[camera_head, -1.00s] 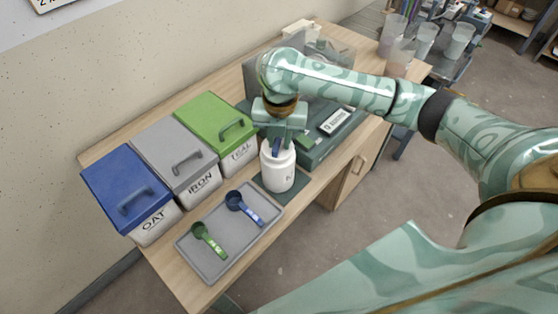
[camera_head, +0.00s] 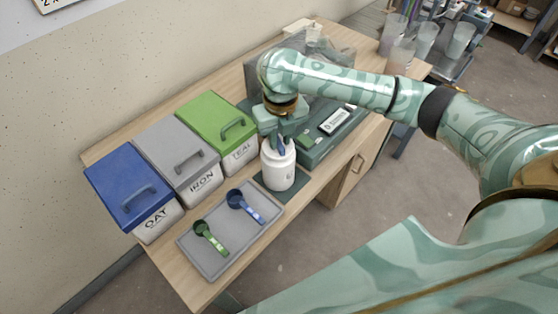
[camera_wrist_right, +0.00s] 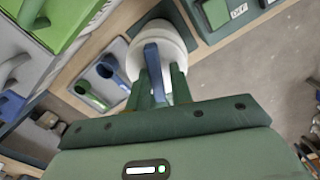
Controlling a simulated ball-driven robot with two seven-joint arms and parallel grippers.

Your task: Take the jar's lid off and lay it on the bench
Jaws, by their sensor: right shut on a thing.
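The white jar (camera_head: 279,174) stands upright on a dark green mat (camera_head: 292,190) near the bench's front edge. Its white lid (camera_wrist_right: 176,38) with a blue upright grip (camera_wrist_right: 152,60) sits at the jar's mouth; whether there is a gap beneath the lid I cannot tell. My right gripper (camera_head: 282,137) is directly above the jar, pointing down. Its green fingers, seen in the right wrist view (camera_wrist_right: 160,82), are shut on the blue grip. The fingers partly hide the lid and grip in the head view. My left gripper is not in view.
Buckets OAT (camera_head: 128,183), IRON (camera_head: 176,150) and TEAL (camera_head: 217,122) line the wall side. A grey tray (camera_head: 220,262) holds a green scoop (camera_head: 211,239) and a blue scoop (camera_head: 245,205). A green scale-like device (camera_head: 322,137) stands behind the jar. Bare bench (camera_head: 188,283) shows beside the tray.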

